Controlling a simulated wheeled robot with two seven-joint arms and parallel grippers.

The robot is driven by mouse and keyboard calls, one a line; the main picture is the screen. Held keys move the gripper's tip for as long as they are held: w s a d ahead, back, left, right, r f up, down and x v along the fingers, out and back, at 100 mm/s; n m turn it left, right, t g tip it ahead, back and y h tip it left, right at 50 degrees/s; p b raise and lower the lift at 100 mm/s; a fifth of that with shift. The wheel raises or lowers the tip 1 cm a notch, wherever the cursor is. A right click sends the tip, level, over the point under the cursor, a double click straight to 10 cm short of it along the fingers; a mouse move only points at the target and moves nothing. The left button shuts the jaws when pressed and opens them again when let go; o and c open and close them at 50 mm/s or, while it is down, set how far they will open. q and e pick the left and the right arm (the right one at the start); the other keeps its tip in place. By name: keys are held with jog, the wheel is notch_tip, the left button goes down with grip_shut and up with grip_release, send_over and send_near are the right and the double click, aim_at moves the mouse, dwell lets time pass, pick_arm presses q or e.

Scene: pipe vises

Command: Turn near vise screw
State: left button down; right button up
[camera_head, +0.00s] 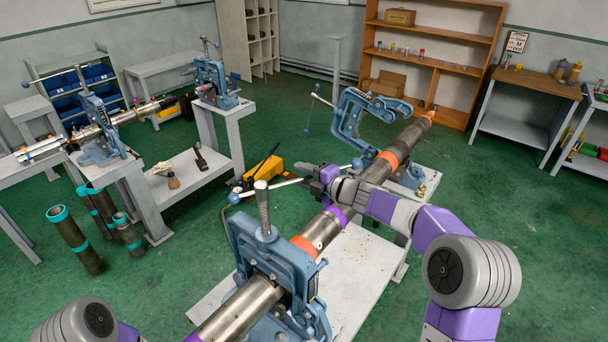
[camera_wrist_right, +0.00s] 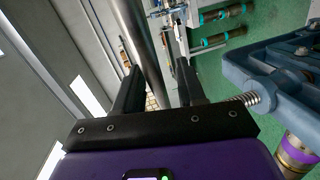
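The near vise (camera_head: 290,262) is blue and clamps around a long steel pipe (camera_head: 325,230). Its upright threaded screw (camera_head: 263,208) stands on top, crossed by a ball-ended handle bar (camera_head: 270,188). My right gripper (camera_head: 316,181) is at the handle's right end, reaching from the right. In the right wrist view my right gripper (camera_wrist_right: 160,88) has its fingers apart. A dark metal bar (camera_wrist_right: 148,45), apparently the handle, runs between them, with a gap to the right finger. Contact with the left finger cannot be told. My left gripper is outside the view; only part of that arm shows.
A second blue vise (camera_head: 352,112) carries the pipe's far end. The grey bench (camera_head: 358,268) lies under the pipe. A yellow tool (camera_head: 262,168) is on the floor behind. Another bench with vises (camera_head: 100,130) stands left, several teal-ringed pipes (camera_head: 72,235) beside it.

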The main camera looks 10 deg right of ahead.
jog(key=shift+w+f, duration=0.1)
jog(key=shift+w, duration=0.05)
jog(key=shift+c, duration=0.2)
grip_shut()
jog(key=shift+a, duration=0.1)
